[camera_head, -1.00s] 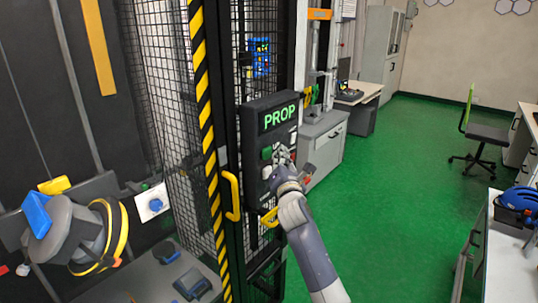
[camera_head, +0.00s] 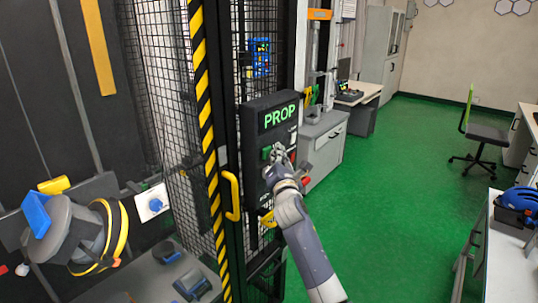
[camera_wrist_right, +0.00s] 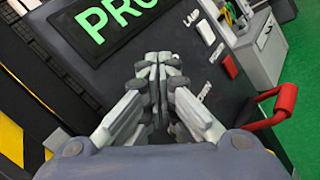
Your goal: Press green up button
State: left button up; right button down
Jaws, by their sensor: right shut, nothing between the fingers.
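The green button (camera_head: 266,153) is on the left side of the black control panel (camera_head: 257,121), below its display (camera_head: 279,117) with green letters "PROP". My right gripper (camera_head: 277,151) is shut and empty, with its fingertips in front of the panel just right of the green button. I cannot tell whether they touch it. In the right wrist view, my shut fingertips (camera_wrist_right: 158,58) point at the panel face (camera_wrist_right: 185,72) below the display (camera_wrist_right: 112,22), and the green button is hidden behind them. My left gripper is not in view.
A white switch (camera_wrist_right: 206,32) and a red button (camera_wrist_right: 230,67) are right of my fingers. A red handle (camera_wrist_right: 283,105) sticks out nearby. A yellow door handle (camera_head: 231,196) and the mesh cage (camera_head: 178,130) are left of the panel. Green floor (camera_head: 400,180) is open to the right.

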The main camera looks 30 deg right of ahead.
jog(key=shift+w+a, duration=0.15)
jog(key=shift+w, duration=0.2)
dwell(0.3)
jog(key=shift+s, duration=0.15)
jog(key=shift+s+d+p, duration=0.35)
jog(key=shift+s+p, duration=0.15)
jog(key=shift+s, duration=0.25)
jog(key=s+p, duration=0.1)
jog(key=s+d+p, duration=0.1)
jog(key=s, duration=0.1)
jog(key=s+d, duration=0.1)
jog(key=shift+s+p, duration=0.3)
jog(key=shift+p, duration=0.1)
dwell(0.6)
